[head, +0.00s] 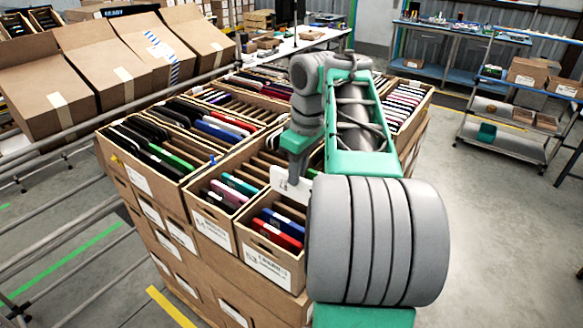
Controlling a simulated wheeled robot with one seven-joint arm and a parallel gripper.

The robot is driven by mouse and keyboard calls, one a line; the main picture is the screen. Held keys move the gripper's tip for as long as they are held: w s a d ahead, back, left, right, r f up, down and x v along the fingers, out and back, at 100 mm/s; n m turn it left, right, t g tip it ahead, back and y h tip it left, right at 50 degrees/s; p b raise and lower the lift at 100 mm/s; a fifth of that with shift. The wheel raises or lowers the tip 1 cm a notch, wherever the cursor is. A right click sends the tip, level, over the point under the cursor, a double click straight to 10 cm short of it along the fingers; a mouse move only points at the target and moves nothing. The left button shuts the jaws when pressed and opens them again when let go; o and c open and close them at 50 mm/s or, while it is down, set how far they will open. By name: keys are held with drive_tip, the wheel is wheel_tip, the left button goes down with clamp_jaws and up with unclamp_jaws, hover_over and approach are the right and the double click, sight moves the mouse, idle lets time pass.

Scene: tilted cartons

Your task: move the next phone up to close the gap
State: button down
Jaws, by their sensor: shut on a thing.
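My gripper (291,172) points down over the front cartons and is shut on a pale, white phone-like slab (281,184). The slab is upright and slightly tilted, at the back of the front right carton (268,262). I cannot tell whether its lower edge touches the carton. That carton holds red and blue phones (277,232) towards its front. The carton to its left (212,228) holds pink, teal and dark phones (231,191) in its front part, with empty brown slots (257,163) behind them. My arm hides the right side of the front right carton.
A carton with black, green and blue phones (147,145) stands at the left, and more filled cartons lie behind. A metal rail (110,118) and large tilted cartons (115,60) border the left. Open floor (490,220) and a shelf cart (505,118) are at the right.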

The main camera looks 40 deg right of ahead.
sight(298, 200)
drive_tip(key=shift+f+b, duration=5.15)
drive_tip(key=shift+f, duration=0.25)
drive_tip(key=shift+f, duration=0.25)
drive_tip(key=c, duration=1.3)
unclamp_jaws()
drive_tip(key=shift+c, duration=0.2)
drive_tip(key=shift+r, duration=0.1)
drive_tip(key=r+p, duration=0.1)
drive_tip(key=r, duration=0.1)
drive_tip(key=r+p, duration=0.2)
drive_tip(key=r, duration=0.1)
drive_tip(key=s+r+p, duration=0.1)
drive_tip(key=r+p, duration=0.1)
drive_tip(key=shift+d+r, duration=0.2)
drive_tip(key=shift+r, duration=0.1)
